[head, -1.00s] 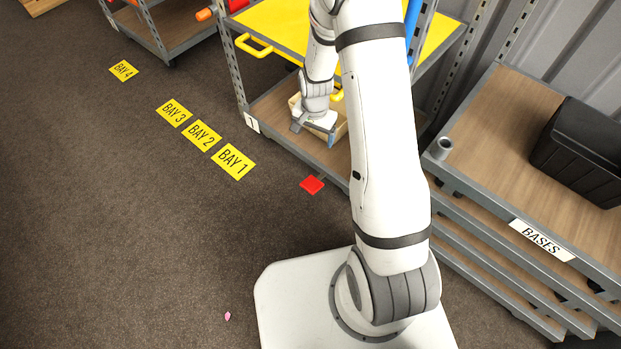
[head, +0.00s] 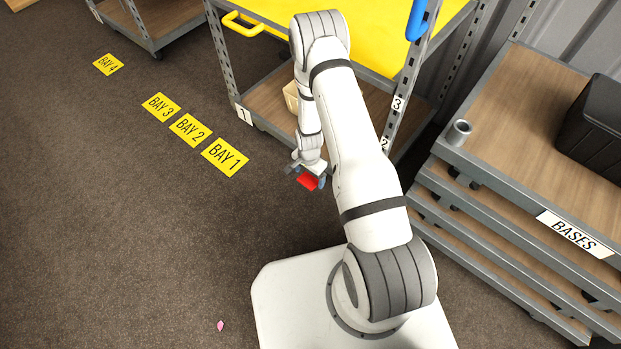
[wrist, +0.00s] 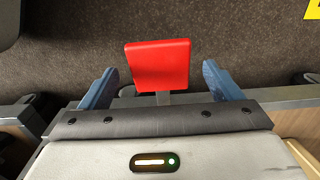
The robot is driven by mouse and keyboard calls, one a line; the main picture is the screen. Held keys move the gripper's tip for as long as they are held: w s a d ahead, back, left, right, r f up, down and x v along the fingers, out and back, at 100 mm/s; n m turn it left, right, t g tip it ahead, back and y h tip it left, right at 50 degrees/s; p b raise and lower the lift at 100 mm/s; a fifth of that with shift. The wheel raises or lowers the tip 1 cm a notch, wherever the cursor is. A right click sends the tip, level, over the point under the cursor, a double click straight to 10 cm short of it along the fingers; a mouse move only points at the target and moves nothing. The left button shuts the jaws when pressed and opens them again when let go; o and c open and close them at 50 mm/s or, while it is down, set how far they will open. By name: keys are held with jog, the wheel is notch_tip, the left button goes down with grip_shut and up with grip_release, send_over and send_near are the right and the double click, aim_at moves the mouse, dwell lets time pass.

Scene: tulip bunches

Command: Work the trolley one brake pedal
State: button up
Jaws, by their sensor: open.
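The red brake pedal (head: 307,181) sticks out low at the front edge of the trolley marked 1 (head: 243,114). In the wrist view the red pedal (wrist: 159,65) lies ahead of and between my two blue fingers, with a short grey stem toward the trolley. My gripper (head: 305,176) is open at the pedal in the head view, its fingers on either side of it in the picture. It is empty in the wrist view (wrist: 158,88). I cannot tell whether a finger touches the pedal or how high I am above it.
Yellow floor plates marked BAY 1 (head: 225,156), BAY 2 (head: 190,130), BAY 3 (head: 161,107) and BAY 4 (head: 108,64) lie on the carpet to the left. Open carpet lies left of my base.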

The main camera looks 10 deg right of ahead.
jog(key=shift+f, duration=0.85)
jog(key=shift+c, duration=0.5)
